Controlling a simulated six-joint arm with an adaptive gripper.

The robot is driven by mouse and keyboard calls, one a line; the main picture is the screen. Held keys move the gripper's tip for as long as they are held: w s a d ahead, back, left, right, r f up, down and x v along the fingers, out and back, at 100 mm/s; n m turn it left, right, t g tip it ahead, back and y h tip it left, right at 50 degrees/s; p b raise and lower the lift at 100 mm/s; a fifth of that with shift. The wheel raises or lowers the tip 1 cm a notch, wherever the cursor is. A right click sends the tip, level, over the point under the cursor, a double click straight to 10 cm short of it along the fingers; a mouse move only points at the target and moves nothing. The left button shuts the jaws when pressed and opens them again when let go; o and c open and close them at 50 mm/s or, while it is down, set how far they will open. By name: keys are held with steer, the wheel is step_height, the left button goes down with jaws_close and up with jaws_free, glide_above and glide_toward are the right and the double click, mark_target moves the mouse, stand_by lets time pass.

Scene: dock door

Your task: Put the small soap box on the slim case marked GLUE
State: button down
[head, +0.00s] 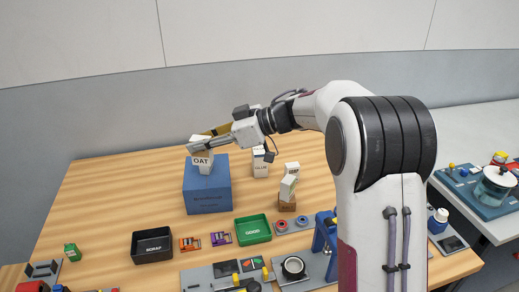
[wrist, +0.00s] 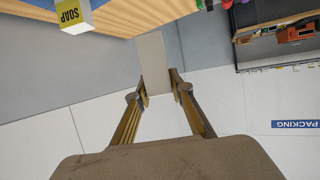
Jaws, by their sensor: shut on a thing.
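My gripper (head: 194,146) reaches left above the blue box and is shut on a pale upright box (wrist: 154,62). Its face in the wrist view shows no label. In the head view the fingers cross the upper part of a white box marked OAT (head: 202,162), which appears to be the held one. I cannot tell whether it touches the blue box. A box marked SOAP (wrist: 74,15), yellow and white, shows at the upper left of the wrist view, apart from the fingers. The white case marked GLUE (head: 261,167) stands right of the blue box.
The blue box (head: 208,198) stands on the wooden table. Right of GLUE, white boxes (head: 288,188) stand near a brown block (head: 287,204), one tilted. A black tray (head: 152,245) and a green tray (head: 253,230) lie in front.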

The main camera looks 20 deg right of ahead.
steer(key=shift+r, duration=0.9)
steer(key=w+d+f+m+t+h, duration=0.1)
steer(key=w+d+m+t+h, duration=0.25)
steer(key=w+d, duration=0.65)
steer(key=m+t+h, duration=0.4)
steer(key=m, duration=0.2)
glide_above(262, 153)
steer(key=f, duration=0.1)
steer(key=shift+f+n, duration=0.35)
steer(key=shift+f, duration=1.25)
steer(key=shift+f+g, duration=0.1)
steer(key=shift+g, duration=0.15)
step_height(262, 153, down, 6)
steer(key=shift+f, duration=0.15)
steer(key=shift+f, duration=1.75)
